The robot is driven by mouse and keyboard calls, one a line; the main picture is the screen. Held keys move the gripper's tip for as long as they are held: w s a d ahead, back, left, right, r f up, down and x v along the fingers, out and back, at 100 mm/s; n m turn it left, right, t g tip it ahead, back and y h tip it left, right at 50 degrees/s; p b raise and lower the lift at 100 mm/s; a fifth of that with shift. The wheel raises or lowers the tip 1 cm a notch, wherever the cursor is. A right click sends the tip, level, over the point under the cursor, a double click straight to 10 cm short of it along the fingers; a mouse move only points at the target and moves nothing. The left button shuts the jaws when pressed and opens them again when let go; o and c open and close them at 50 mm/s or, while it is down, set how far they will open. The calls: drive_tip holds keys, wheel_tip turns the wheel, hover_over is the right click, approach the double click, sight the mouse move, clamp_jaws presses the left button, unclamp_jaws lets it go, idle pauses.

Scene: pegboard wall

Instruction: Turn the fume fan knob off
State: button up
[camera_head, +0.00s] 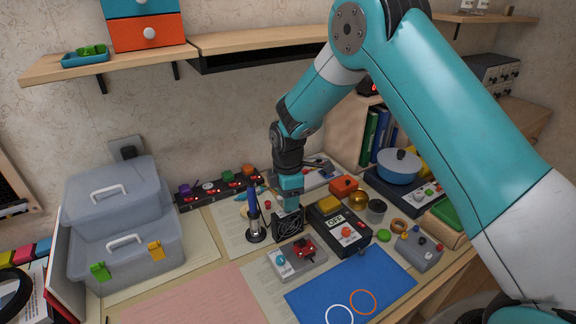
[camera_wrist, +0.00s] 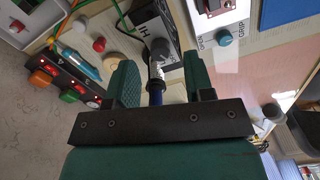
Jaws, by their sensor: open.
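The fume fan (camera_head: 288,224), a small black box with a round grille, stands mid-bench in the head view. My gripper (camera_head: 290,203) is above the fan, pointing down.
A grey box with a red switch (camera_head: 298,259) sits in front of the fan. A strip with coloured knobs (camera_head: 219,188) lies behind left. The blue mat (camera_head: 350,285) at the front is clear.

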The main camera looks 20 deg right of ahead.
wheel_tip(320, 180, up, 15)
drive_tip(key=b, duration=0.1)
idle(0.4)
drive_tip(key=s+a+r+m+y, duration=0.1)
drive_tip(key=s+r+m, duration=0.1)
drive_tip(key=s, duration=0.8)
drive_tip(key=s+a+r+m+y, duration=0.1)
drive_tip(key=s+m, duration=0.4)
drive_tip(key=s, duration=0.6)
drive_tip(key=s+a+r+m+y, duration=0.2)
drive_tip(key=s+r+m, duration=0.1)
drive_tip(key=s, duration=0.7)
drive_tip(key=shift+s+a+r, duration=0.15)
drive_tip(key=shift+a+r, duration=0.15)
drive_tip(key=shift+a, duration=0.05)
